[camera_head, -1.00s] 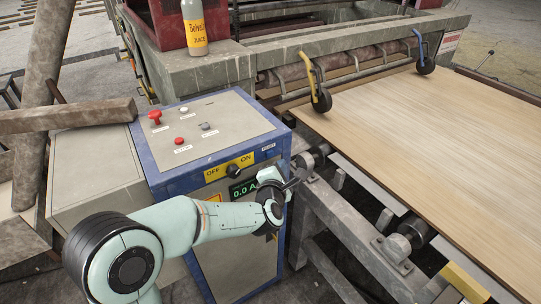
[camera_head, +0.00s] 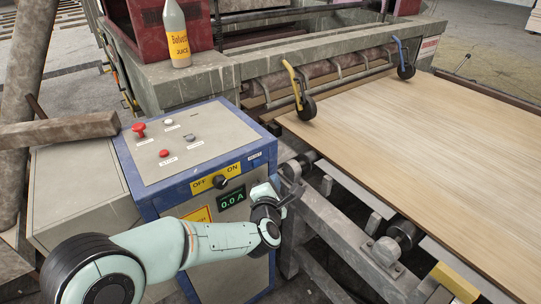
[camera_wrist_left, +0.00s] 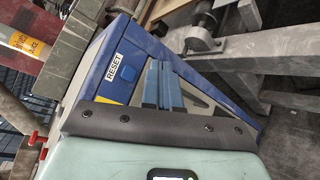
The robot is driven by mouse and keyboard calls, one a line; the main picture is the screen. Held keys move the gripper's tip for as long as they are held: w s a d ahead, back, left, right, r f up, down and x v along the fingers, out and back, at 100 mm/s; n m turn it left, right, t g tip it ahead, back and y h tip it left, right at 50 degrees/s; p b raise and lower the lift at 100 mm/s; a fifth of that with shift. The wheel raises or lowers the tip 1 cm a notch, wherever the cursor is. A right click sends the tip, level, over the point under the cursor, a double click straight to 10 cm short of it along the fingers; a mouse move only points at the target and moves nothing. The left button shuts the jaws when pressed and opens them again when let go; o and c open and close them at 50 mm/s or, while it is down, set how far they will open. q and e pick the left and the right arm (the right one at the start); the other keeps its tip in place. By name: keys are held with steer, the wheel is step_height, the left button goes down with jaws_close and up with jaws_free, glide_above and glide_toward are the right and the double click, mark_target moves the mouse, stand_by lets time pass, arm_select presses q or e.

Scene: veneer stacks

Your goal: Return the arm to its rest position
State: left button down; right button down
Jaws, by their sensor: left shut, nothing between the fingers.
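My left arm comes in from the lower left in the head view. Its left gripper (camera_head: 290,182) is shut and empty, in front of the right edge of the control box (camera_head: 195,140). In the left wrist view the closed fingers (camera_wrist_left: 165,85) show beside a blue button (camera_wrist_left: 128,73) labelled RESET. They appear apart from the button, though the exact gap is hard to judge. My right gripper is in neither view.
The box has an OFF/ON knob (camera_head: 220,181) and a display (camera_head: 231,199) reading 0.0 A. A juice bottle (camera_head: 177,35) stands on the machine frame behind. A wide veneer sheet (camera_head: 430,130) lies to the right. A wooden beam (camera_head: 60,130) is at the left.

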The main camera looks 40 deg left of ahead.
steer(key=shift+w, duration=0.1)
